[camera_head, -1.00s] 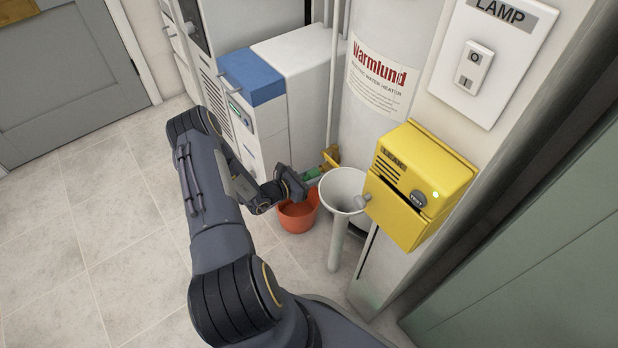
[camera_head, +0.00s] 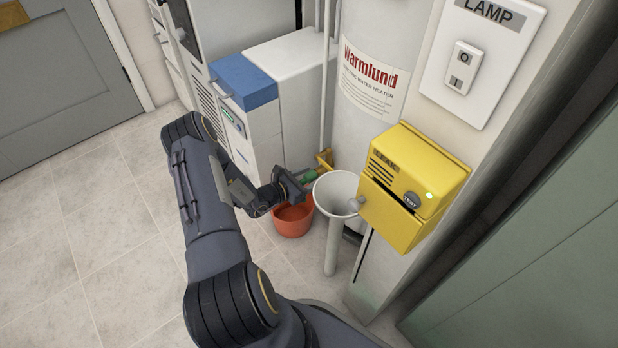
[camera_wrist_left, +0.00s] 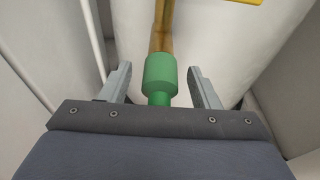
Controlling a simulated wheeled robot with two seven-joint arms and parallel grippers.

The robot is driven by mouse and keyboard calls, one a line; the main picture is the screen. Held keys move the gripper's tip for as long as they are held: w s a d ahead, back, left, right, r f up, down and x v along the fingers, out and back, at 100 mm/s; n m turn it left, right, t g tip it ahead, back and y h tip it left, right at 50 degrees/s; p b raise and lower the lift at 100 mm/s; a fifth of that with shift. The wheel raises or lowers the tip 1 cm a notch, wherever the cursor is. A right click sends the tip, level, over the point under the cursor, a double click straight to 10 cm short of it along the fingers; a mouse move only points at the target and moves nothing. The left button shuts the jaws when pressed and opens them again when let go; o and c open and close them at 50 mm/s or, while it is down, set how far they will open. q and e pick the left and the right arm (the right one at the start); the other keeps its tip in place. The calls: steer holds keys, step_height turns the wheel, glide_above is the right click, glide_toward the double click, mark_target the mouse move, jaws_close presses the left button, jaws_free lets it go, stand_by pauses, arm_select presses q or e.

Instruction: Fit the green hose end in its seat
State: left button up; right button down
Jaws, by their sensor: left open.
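The green hose end (camera_wrist_left: 160,76) sits between the two spread fingers of my left gripper (camera_wrist_left: 162,88) in the left wrist view, with a gap on each side. It lines up with a brass pipe (camera_wrist_left: 163,28) just beyond it; I cannot tell whether it is fully seated. In the head view the green hose end (camera_head: 309,178) shows small beside the brass valve (camera_head: 325,160) at the heater's foot. My left gripper (camera_head: 296,184) is open there, above the orange bucket (camera_head: 292,222). My right gripper is not in view.
The white funnel on a standpipe (camera_head: 337,192) stands just right of my gripper. The yellow leak box (camera_head: 412,185) is further right. The white heater (camera_head: 362,75) stands behind, and a white cabinet with a blue top part (camera_head: 243,82) is at the left. The tiled floor at left is clear.

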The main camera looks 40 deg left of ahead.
arm_select(q)
steer(key=shift+s, duration=0.1)
steer(key=p+v, duration=0.2)
steer(key=v, duration=0.4)
steer(key=shift+s+a+r, duration=0.1)
steer(key=shift+s+a+p, duration=0.15)
steer(key=shift+s+p, duration=0.15)
steer(key=shift+s, duration=0.4)
